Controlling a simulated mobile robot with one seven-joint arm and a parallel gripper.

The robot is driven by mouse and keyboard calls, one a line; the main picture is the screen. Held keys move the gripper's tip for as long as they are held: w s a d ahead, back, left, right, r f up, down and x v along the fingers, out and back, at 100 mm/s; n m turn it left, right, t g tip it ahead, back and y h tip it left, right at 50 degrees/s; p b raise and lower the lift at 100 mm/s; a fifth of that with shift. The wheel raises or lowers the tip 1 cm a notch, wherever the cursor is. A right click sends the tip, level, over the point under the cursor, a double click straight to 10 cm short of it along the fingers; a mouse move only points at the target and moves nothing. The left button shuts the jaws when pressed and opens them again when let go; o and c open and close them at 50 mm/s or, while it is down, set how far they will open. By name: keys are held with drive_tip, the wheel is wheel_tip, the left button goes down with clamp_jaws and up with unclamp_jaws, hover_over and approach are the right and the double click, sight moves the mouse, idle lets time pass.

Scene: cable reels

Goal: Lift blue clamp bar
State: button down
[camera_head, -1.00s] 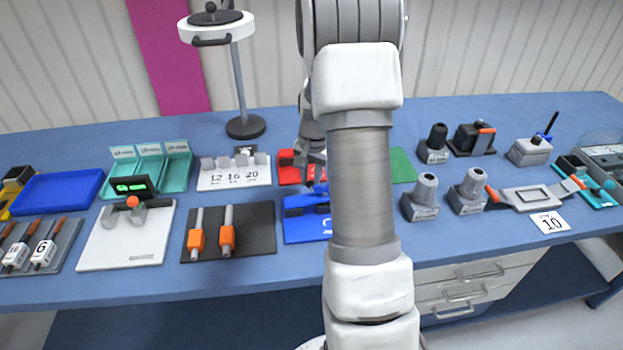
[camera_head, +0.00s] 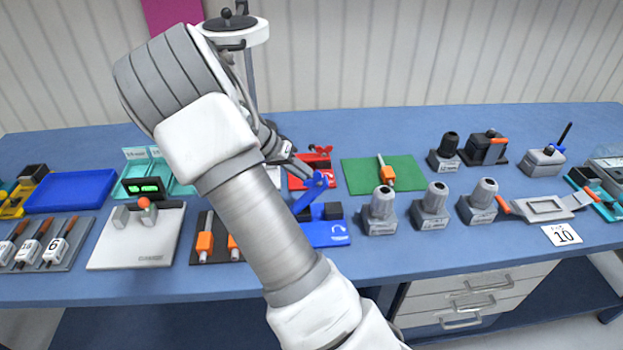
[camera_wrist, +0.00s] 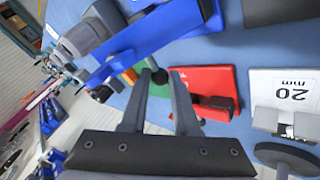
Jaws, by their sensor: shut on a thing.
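The blue clamp bar (camera_head: 312,191) is tilted up on the blue base plate (camera_head: 327,236), its far end raised and its lower end near the dark blocks. My gripper (camera_head: 308,174) is at the bar's raised end. In the wrist view the bar (camera_wrist: 150,42) runs diagonally just beyond my fingertips (camera_wrist: 160,76). The fingers are shut on a small dark part beside the bar, which looks like its grip. The exact contact is partly hidden. My forearm hides some of the bench left of the plate.
A red plate (camera_head: 312,179) with a red clamp is behind the blue plate. A green mat (camera_head: 350,176) lies to the right. Grey upright parts (camera_head: 380,212) stand close on the right. A dark board (camera_head: 212,226) with orange-handled tools is on the left.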

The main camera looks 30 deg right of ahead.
drive_tip(key=w+a+g+h+b, duration=0.2)
drive_tip(key=a+g+h+b, duration=0.2)
drive_tip(key=h, duration=0.5)
drive_tip(key=shift+w+a+f+n+h+b, duration=0.15)
drive_tip(key=shift+w+a+n+h+b, duration=0.2)
drive_tip(key=shift+a+b, duration=0.75)
drive_tip(key=shift+d, duration=0.2)
drive_tip(key=c, duration=0.7)
unclamp_jaws()
drive_tip(key=shift+o, duration=0.2)
drive_tip(key=s+d+r, duration=0.2)
drive_tip(key=r, duration=0.1)
drive_tip(key=s+d+r, duration=0.3)
drive_tip(key=r, duration=0.1)
drive_tip(key=s+d+r, duration=0.3)
drive_tip(key=r, duration=0.1)
drive_tip(key=shift+s+d, duration=0.1)
drive_tip(key=shift+d, duration=0.05)
